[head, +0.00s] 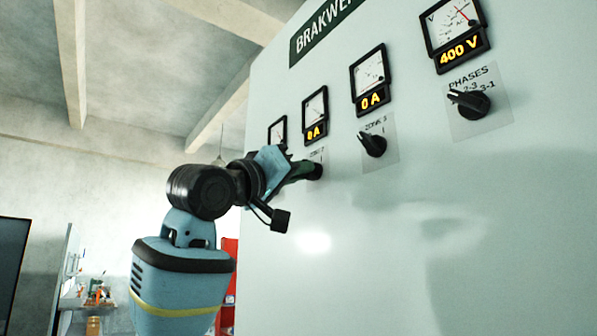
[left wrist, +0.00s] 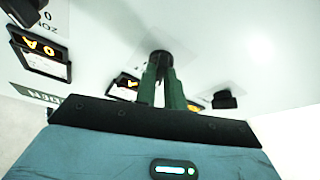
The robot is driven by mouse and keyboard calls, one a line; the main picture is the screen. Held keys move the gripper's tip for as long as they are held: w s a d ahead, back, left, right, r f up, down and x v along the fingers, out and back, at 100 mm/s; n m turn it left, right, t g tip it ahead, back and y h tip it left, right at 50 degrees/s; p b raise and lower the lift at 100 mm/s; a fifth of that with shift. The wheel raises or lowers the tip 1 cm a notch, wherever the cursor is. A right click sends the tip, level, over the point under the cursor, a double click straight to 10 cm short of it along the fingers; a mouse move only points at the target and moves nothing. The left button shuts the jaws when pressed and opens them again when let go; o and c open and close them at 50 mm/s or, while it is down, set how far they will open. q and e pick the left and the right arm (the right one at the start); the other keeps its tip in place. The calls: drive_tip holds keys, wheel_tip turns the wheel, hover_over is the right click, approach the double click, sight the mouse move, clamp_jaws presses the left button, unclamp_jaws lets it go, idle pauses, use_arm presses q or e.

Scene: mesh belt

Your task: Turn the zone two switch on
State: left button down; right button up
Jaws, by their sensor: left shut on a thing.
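The zone two switch (head: 316,171) is a black rotary knob on the pale cabinet front, below an ammeter (head: 315,116) reading 0 A. My left gripper (head: 306,170) reaches it from the left and is shut on the knob. In the left wrist view, the two green fingers of my left gripper (left wrist: 161,76) close on either side of the black knob (left wrist: 160,58). The fingers hide part of the knob, so its pointer direction cannot be told. The label beside it is partly covered. My right gripper is in neither view.
The zone three switch (head: 372,144) sits to the right, under another 0 A meter (head: 370,80). Further right are the phases switch (head: 468,102) and a 400 V voltmeter (head: 455,35). Another black knob (left wrist: 225,100) is close by in the left wrist view.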

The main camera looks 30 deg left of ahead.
use_arm(q)
drive_tip(key=m+g+h, duration=0.1)
drive_tip(key=m+h, duration=0.1)
drive_tip(key=m, duration=0.3)
drive_tip(key=m+g+h, duration=0.1)
drive_tip(key=m+h, duration=0.2)
drive_tip(key=m, duration=0.2)
drive_tip(key=a+m+g+h, duration=0.1)
drive_tip(key=m+h, duration=0.1)
drive_tip(key=m, duration=0.3)
drive_tip(key=shift+w, duration=0.2)
drive_tip(key=shift+m+g, duration=0.3)
drive_tip(key=shift+m, duration=0.1)
drive_tip(key=c, duration=1.5)
unclamp_jaws()
